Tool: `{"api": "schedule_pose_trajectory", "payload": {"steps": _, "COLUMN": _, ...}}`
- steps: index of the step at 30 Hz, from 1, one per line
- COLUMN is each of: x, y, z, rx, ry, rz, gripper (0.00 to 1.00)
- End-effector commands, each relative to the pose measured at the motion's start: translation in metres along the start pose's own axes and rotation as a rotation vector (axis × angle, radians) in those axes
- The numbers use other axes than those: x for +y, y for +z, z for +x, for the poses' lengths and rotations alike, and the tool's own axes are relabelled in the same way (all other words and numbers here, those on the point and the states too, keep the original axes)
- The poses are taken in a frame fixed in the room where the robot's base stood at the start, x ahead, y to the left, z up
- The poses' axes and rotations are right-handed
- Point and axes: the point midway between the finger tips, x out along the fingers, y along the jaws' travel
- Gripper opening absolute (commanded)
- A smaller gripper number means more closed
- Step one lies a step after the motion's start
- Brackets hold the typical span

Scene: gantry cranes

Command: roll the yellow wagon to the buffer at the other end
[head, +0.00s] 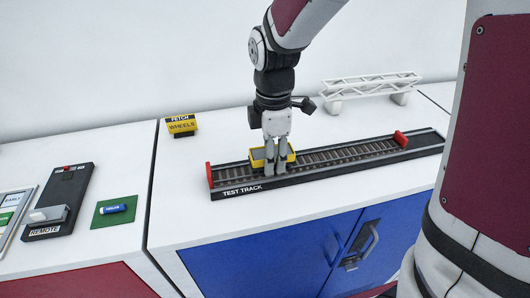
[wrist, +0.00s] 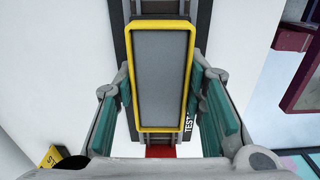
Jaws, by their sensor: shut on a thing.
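The yellow wagon (head: 259,155) stands on the dark test track (head: 330,172), near its left end. In the wrist view the wagon (wrist: 160,77) shows as a grey bed with a yellow rim. My gripper (head: 275,170) is over the wagon, shut on its sides; in the wrist view its teal pads (wrist: 169,100) lie along both sides. A red buffer (head: 209,175) is at the track's left end, close to the wagon. Another red buffer (head: 401,139) stands toward the right end. The wheels are hidden.
The rails between the wagon and the right buffer are clear. A white truss bridge (head: 370,88) stands behind the track. A yellow sign (head: 181,124) stands behind on the left. A remote (head: 58,200) and a green mat (head: 115,222) with a blue item lie on the left.

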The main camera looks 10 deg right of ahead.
Motion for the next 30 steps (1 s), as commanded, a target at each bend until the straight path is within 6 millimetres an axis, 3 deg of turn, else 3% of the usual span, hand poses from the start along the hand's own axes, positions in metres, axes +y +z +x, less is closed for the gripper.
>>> {"api": "schedule_pose_trajectory", "payload": {"steps": 30, "x": -0.001, "y": 0.047, "z": 0.003, "rx": -0.001, "ry": -0.006, "rz": 0.003, "gripper": 0.07}}
